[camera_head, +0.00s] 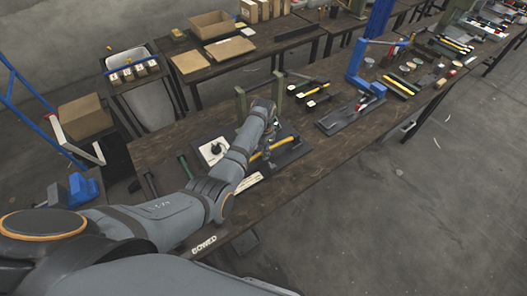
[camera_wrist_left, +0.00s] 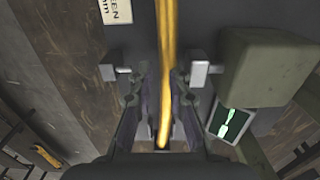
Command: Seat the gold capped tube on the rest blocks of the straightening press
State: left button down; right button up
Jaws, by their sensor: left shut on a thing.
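The gold tube (camera_wrist_left: 166,60) runs lengthwise through the middle of the left wrist view, between the fingers of my left gripper (camera_wrist_left: 164,95), which is shut on it. In the head view the tube (camera_head: 283,143) shows as a thin yellow bar low over the dark base (camera_head: 290,156) of the straightening press. My left gripper (camera_head: 270,135) is over that base, partly hidden by its own arm. The press has a greenish upright frame (camera_head: 279,88). I cannot tell whether the tube touches the rest blocks, and its cap is not clear. My right gripper is not in view.
A green block-like press part (camera_wrist_left: 268,72) stands close to the right of my left gripper, with a small green-lit display (camera_wrist_left: 231,123) by it. A blue press (camera_head: 356,66) and yellow-handled tools (camera_head: 398,86) lie further right along the bench (camera_head: 330,150). Its front strip is mostly clear.

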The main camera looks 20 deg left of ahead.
pick_arm(q)
jog(key=shift+f, duration=0.65)
jog(key=c, duration=1.2)
grip_release()
notch_tip(320, 180, up, 12)
